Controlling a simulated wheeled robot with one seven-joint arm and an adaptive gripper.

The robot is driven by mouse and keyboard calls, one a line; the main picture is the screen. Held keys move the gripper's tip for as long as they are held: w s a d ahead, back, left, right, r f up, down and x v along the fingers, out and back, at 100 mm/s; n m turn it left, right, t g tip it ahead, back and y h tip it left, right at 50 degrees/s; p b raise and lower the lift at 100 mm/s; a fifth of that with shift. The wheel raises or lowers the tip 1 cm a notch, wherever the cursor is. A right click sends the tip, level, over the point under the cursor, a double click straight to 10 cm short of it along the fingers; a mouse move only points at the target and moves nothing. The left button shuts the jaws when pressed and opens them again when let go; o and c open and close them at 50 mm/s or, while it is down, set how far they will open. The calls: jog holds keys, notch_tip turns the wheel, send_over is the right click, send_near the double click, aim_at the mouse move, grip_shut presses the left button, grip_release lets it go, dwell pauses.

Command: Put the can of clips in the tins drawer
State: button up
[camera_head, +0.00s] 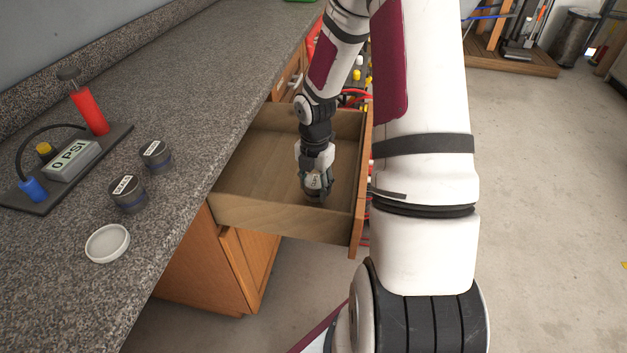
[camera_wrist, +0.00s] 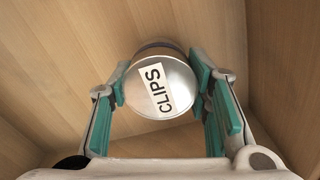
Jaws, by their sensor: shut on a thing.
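The can of clips (camera_wrist: 158,88) shows in the wrist view with a silver lid and a white label reading CLIPS. My gripper (camera_wrist: 162,92) is shut on the can, with a green-padded finger on each side. In the head view my gripper (camera_head: 315,180) points down inside the open wooden drawer (camera_head: 258,165), and the can (camera_head: 313,194) shows between the fingers, low in the drawer toward its front right. I cannot tell whether the can touches the drawer floor. No other items show in the visible part of the drawer.
On the granite counter (camera_head: 190,60) stand two dark labelled cans, one at the front (camera_head: 128,194) and one behind (camera_head: 157,157). A white round lid or dish (camera_head: 107,243) lies near them. A pump board reading 0 PSI (camera_head: 72,160) is at the left. The drawer walls surround my gripper.

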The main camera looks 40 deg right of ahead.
jog(key=shift+f, duration=0.15)
dwell(0.3)
jog(key=shift+f, duration=0.65)
jog(key=shift+f+b, duration=0.25)
jog(key=shift+b, duration=0.05)
jog(key=o, duration=1.4)
jog(key=shift+c, duration=0.2)
jog(key=shift+r, duration=0.1)
notch_tip(320, 180, up, 12)
jog(key=shift+f, duration=0.1)
